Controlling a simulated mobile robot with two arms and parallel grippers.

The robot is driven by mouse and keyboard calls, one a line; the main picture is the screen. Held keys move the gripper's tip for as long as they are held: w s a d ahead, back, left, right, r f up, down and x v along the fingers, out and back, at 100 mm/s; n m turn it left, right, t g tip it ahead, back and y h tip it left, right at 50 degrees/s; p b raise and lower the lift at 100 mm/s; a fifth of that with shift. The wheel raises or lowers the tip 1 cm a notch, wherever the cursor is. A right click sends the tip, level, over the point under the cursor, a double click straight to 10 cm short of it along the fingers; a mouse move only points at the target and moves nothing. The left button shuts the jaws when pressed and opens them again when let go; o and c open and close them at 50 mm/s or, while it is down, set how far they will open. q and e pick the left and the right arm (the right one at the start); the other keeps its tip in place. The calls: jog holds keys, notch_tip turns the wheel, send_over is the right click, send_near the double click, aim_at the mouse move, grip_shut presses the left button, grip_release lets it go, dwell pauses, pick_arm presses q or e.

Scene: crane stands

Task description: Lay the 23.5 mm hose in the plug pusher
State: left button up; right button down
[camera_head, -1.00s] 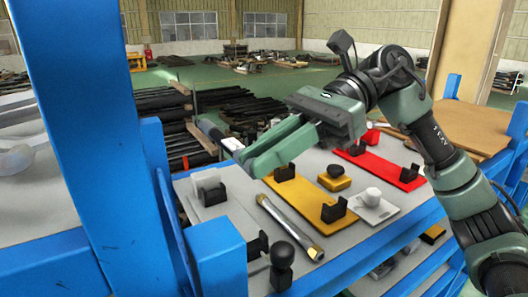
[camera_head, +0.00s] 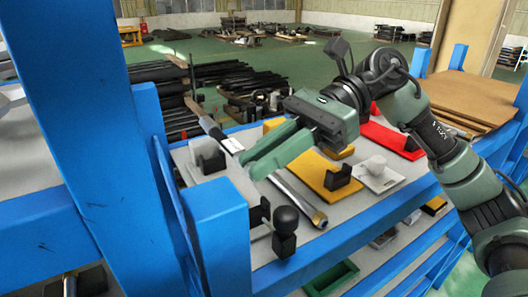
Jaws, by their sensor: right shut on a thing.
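My right gripper (camera_head: 254,168) is over the front left of the bench top, its fingers shut on a grey hose (camera_head: 212,129) with a white band near the fingers. The fingers hide the gripped part. A metallic hose (camera_head: 300,199) with a brass end lies on the grey surface below and right of the fingers. A black cradle with a light block (camera_head: 207,157) and a black ball-knobbed fixture (camera_head: 285,225) stand at the left and front. I cannot tell for sure which fixture is the plug pusher. My left gripper is not in view.
A yellow plate (camera_head: 311,173) with a black cradle (camera_head: 338,177) is right of the metallic hose. A white plate with a round knob (camera_head: 376,172) and a red plate (camera_head: 390,138) lie farther right. A blue post (camera_head: 92,110) blocks the left.

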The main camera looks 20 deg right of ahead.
aim_at(264, 211)
jog(key=shift+s, duration=0.15)
jog(key=shift+f+b, duration=0.65)
jog(key=shift+f, duration=0.45)
jog(key=shift+f+b, duration=0.4)
jog(key=shift+f, duration=0.35)
notch_tip(264, 211, down, 3)
jog(key=b, duration=0.2)
jog(key=shift+b, duration=0.35)
jog(key=shift+r, duration=0.1)
jog(key=c, duration=1.3)
grip_release()
